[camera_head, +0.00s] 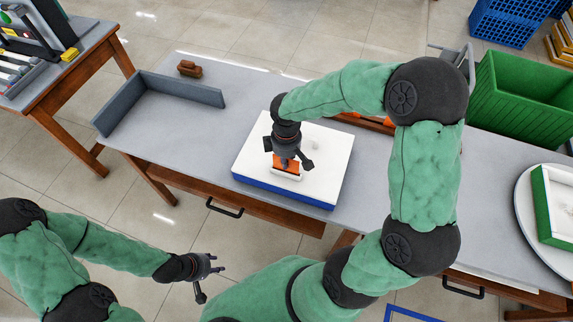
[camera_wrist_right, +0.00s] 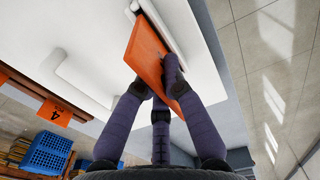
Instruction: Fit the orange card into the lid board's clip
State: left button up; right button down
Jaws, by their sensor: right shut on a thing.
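The white lid board (camera_head: 322,165), with a blue lower edge, lies on the grey table. A white raised clip (camera_head: 287,176) stands near its front edge, and shows in the right wrist view (camera_wrist_right: 172,32). My right gripper (camera_head: 291,158) is above the board at the clip, shut on the orange card (camera_head: 284,166). In the right wrist view the card (camera_wrist_right: 147,52) is pinched between the fingers, its far edge right beside the clip. I cannot tell whether that edge is inside the clip. My left gripper (camera_head: 213,280) is empty with fingers apart, beyond the table's front edge.
A grey angled wall (camera_head: 180,88) and a small brown object (camera_head: 190,69) are at the table's left. Orange pieces (camera_head: 365,121) lie behind the board, partly hidden by my right arm. A round tray (camera_head: 524,215) with a green-edged box (camera_head: 541,205) is at the right.

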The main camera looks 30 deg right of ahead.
jog(key=shift+f, duration=1.1)
jog(key=shift+f+b, duration=0.15)
jog(key=shift+b, duration=0.15)
jog(key=c, duration=1.3)
grip_release()
jog(key=shift+c, duration=0.2)
